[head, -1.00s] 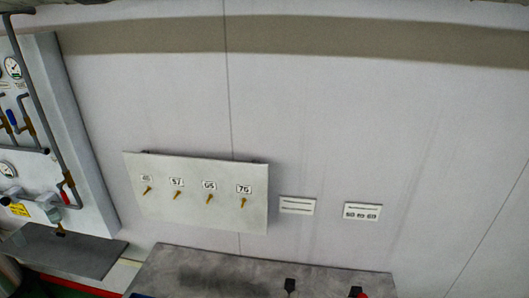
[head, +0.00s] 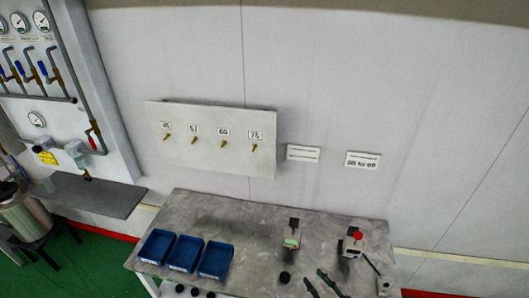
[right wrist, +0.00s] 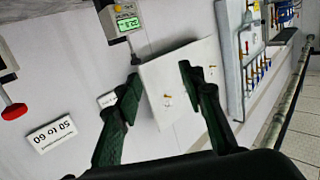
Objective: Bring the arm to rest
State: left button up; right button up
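My right gripper (head: 318,280) shows at the bottom of the head view, in front of the grey table (head: 230,215), right of its middle. In the right wrist view its two dark green fingers (right wrist: 158,84) stand wide apart with nothing between them. Behind them is the white panel with small brass hooks (right wrist: 165,98). The same panel (head: 212,160) is on the wall in the head view. My left gripper is in neither view.
Three blue trays (head: 185,252) stand on the table's left part. A device with a green display (head: 291,238) and a device with a red knob (head: 353,243) stand on the right. A pipe panel (head: 50,75) and metal pot (head: 28,217) are at left.

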jog(key=s+d+f+m+g+h, duration=0.25)
jog(key=s+d+g+h, duration=0.25)
jog(key=s+d, duration=0.5)
jog(key=s+d+f+m+g+h, duration=0.2)
jog(key=s+d+m+g+h, duration=0.3)
jog(key=s, duration=1)
notch_tip(320, 180, down, 41)
jog(key=s+n+g+b, duration=0.2)
jog(key=b, duration=0.8)
pick_arm(q)
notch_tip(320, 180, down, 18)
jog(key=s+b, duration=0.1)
jog(key=b, duration=0.6)
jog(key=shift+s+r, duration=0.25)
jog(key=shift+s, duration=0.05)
pick_arm(e)
jog(key=s+f+g, duration=0.1)
jog(key=s+f, duration=1.9)
jog(key=f, duration=0.4)
jog(key=shift+f+n+y, duration=0.3)
jog(key=shift+n+y, duration=0.05)
jog(key=shift+y, duration=0.05)
